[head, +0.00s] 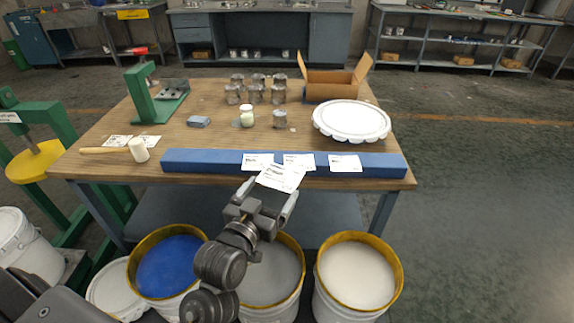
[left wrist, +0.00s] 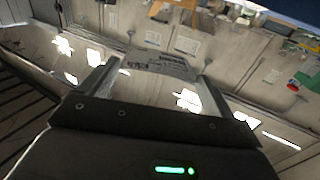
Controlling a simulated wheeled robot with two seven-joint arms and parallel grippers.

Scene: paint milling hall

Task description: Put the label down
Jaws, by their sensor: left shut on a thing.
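My left gripper (head: 271,191) is shut on a white printed label (head: 282,176). It holds the label, tilted, in front of the long blue bar (head: 215,161) at the table's front edge. I cannot tell whether the label touches the bar. In the left wrist view the label (left wrist: 160,65) spans the gap between the two fingers, its print upside down or at a slant. Three other white labels, a left one (head: 256,162), a middle one (head: 299,160) and a right one (head: 345,163), lie on the bar. My right gripper is not in view.
The wooden table (head: 185,140) holds a mallet (head: 138,150), several metal cans (head: 255,92), a small jar (head: 247,115), a white lid (head: 351,121) and an open cardboard box (head: 333,84). Buckets of blue (head: 170,266), grey and white (head: 357,275) paint stand before the table.

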